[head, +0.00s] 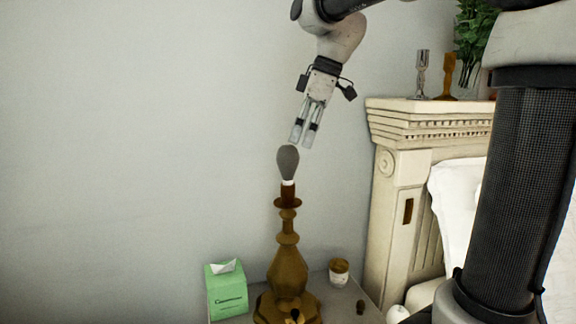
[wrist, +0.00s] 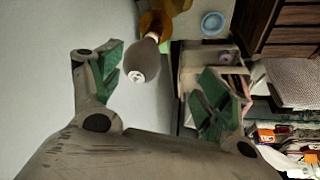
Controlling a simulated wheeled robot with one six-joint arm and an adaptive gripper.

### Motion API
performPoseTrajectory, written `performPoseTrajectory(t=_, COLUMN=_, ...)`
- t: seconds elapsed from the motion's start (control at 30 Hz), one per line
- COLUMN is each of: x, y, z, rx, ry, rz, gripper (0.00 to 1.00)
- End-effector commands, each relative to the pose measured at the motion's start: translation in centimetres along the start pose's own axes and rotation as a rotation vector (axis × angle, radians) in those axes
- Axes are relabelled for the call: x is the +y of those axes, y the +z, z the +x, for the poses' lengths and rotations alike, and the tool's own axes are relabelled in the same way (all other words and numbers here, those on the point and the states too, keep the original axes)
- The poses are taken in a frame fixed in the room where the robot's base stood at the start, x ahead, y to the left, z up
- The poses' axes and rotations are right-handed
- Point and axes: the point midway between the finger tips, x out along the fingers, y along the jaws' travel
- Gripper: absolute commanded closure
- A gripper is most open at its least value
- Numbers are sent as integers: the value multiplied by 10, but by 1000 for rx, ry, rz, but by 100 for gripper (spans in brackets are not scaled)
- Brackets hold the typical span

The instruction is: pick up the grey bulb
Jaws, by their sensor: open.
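The grey bulb (head: 288,162) stands upright on top of a brass-brown lamp (head: 287,268), with a white collar under it. My gripper (head: 303,138) is just above the bulb and slightly to its right, tilted down, with its fingers apart and empty. In the wrist view the bulb (wrist: 144,57) shows between and beyond the two green-padded fingers of my gripper (wrist: 160,85), nearer the left finger. A pale round patch shows on its near end. I see no contact between the fingers and the bulb.
A green tissue box (head: 227,292) and a small jar (head: 339,272) stand on the nightstand beside the lamp. A cream carved headboard (head: 392,200) rises to the right, with candlesticks (head: 422,75) on top. A plain wall (head: 130,150) lies behind; the space left of the bulb is clear.

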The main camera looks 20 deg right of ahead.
Motion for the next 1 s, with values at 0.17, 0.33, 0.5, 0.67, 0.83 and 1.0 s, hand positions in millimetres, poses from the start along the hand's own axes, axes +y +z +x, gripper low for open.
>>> performPoseTrajectory(t=0.17, x=15, y=-8, z=2, rx=46, ry=58, rz=275, gripper=24)
performPoseTrajectory(t=0.33, x=17, y=-9, z=14, rx=48, ry=57, rz=337, gripper=24)
performPoseTrajectory(t=0.5, x=18, y=-11, z=35, rx=47, ry=56, rz=335, gripper=24)
performPoseTrajectory(t=0.67, x=22, y=-16, z=60, rx=47, ry=56, rz=334, gripper=24)
performPoseTrajectory(t=0.83, x=23, y=-17, z=78, rx=48, ry=57, rz=333, gripper=24)
performPoseTrajectory(t=1.0, x=24, y=-17, z=80, rx=49, ry=58, rz=333, gripper=24)
